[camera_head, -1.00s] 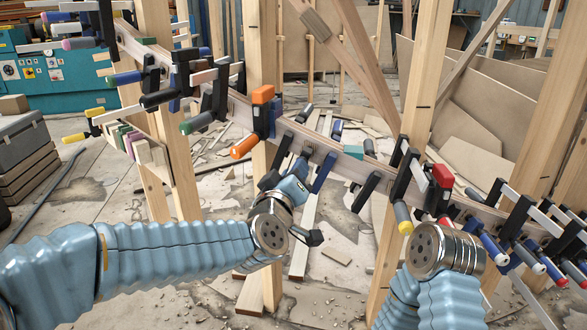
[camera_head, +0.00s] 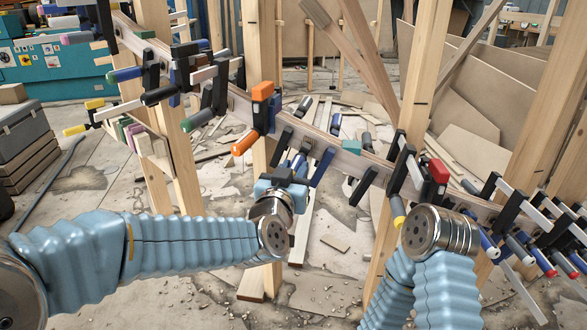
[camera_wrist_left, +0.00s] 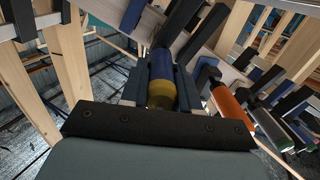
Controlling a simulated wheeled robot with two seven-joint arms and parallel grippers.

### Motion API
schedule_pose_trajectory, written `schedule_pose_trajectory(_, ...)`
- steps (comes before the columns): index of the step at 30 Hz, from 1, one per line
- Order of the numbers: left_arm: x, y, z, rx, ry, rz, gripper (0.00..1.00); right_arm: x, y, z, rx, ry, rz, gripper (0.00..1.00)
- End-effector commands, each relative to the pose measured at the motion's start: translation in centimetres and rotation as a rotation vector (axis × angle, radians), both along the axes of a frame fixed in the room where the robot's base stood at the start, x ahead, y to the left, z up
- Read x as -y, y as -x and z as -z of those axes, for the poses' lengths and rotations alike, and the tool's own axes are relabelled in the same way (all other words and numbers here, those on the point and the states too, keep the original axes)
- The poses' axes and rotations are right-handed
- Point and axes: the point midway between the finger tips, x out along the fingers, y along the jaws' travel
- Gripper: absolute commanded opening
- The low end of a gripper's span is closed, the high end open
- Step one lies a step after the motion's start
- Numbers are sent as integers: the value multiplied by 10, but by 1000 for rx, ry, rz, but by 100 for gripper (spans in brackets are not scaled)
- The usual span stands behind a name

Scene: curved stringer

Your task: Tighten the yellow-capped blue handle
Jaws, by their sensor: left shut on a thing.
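In the left wrist view, the blue handle (camera_wrist_left: 161,66) with its yellow cap (camera_wrist_left: 161,95) points back toward the camera. My left gripper (camera_wrist_left: 160,75) is shut on it, with a dark finger along each side. In the head view, my left gripper (camera_head: 287,180) is at the curved beam, just below and right of the orange-handled clamp (camera_head: 250,128). The held handle is mostly hidden there by the gripper and wrist. My right arm's wrist (camera_head: 440,232) shows at lower right, but its gripper does not show.
The curved wooden stringer (camera_head: 340,160) slopes down to the right, lined with several clamps. A red-topped clamp (camera_head: 435,178) is close to my right wrist. An upright post (camera_head: 262,60) stands behind my left gripper. Scrap wood and rubble lie on the floor.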

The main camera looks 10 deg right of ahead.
Motion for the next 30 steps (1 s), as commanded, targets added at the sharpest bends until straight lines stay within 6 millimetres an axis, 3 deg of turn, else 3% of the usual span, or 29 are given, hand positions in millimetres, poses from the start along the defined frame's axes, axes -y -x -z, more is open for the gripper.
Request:
schedule_pose_trajectory(16,1,1,4,4,-29,2,0,-1,0,-1,0,-1,-1,43)
schedule_pose_trajectory(17,1,1,4,4,-29,3,33,-1,0,-1,0,-1,-1,43)
schedule_pose_trajectory(21,0,1,3,5,-26,2,55,-1,0,-1,0,-1,-1,43)
schedule_pose_trajectory(30,0,1,1,9,-24,1,56,0,0,-1,0,-1,-1,43)
